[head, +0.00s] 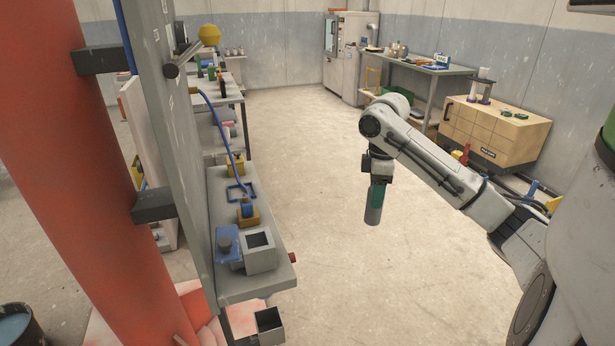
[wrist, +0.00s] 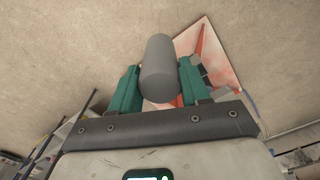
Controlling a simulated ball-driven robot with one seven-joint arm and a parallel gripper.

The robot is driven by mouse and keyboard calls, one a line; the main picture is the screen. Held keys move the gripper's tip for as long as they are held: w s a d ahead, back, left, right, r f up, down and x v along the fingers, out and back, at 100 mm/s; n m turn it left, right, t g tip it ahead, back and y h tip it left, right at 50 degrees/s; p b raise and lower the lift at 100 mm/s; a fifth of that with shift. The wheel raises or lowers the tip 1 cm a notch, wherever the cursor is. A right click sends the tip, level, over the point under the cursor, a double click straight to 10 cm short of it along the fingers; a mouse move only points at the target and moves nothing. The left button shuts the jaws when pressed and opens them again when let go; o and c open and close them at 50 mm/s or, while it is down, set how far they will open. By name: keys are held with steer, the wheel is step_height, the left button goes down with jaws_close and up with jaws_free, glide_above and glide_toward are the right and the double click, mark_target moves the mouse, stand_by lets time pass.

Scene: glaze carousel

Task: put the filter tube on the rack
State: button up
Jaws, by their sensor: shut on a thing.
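My gripper (wrist: 160,88) has green fingers and is shut on a grey cylinder, which I take to be the filter tube (wrist: 158,70). In the head view the tube (head: 373,207) hangs upright below the green fingers, over open floor. It touches nothing else there. I cannot tell for certain which thing is the rack. A grey bench (head: 268,282) at the left carries a square grey open box (head: 260,252) and a blue block with a dark knob (head: 227,245). My gripper is well to the right of this bench.
A red column (head: 75,150) and an upright grey panel (head: 165,130) stand at the left. A wooden cabinet (head: 490,132) and a long table (head: 430,66) are at the back right. Another open box (head: 269,326) sits low below the bench. The middle floor is clear.

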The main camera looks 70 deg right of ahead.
steer(key=w+a+f+m, duration=0.1)
steer(key=w+a+f, duration=0.5)
steer(key=a+f, duration=0.7)
steer(key=w+a+f, duration=0.6)
steer(key=a+f, duration=0.8)
steer(key=a, duration=0.6)
steer(key=w+a+f+m, duration=0.1)
steer(key=w+a+f, duration=0.6)
steer(key=a+f, duration=0.6)
steer(key=shift+a+f+m, duration=0.2)
steer(key=shift+a+m, duration=0.1)
steer(key=shift+a, duration=1.45)
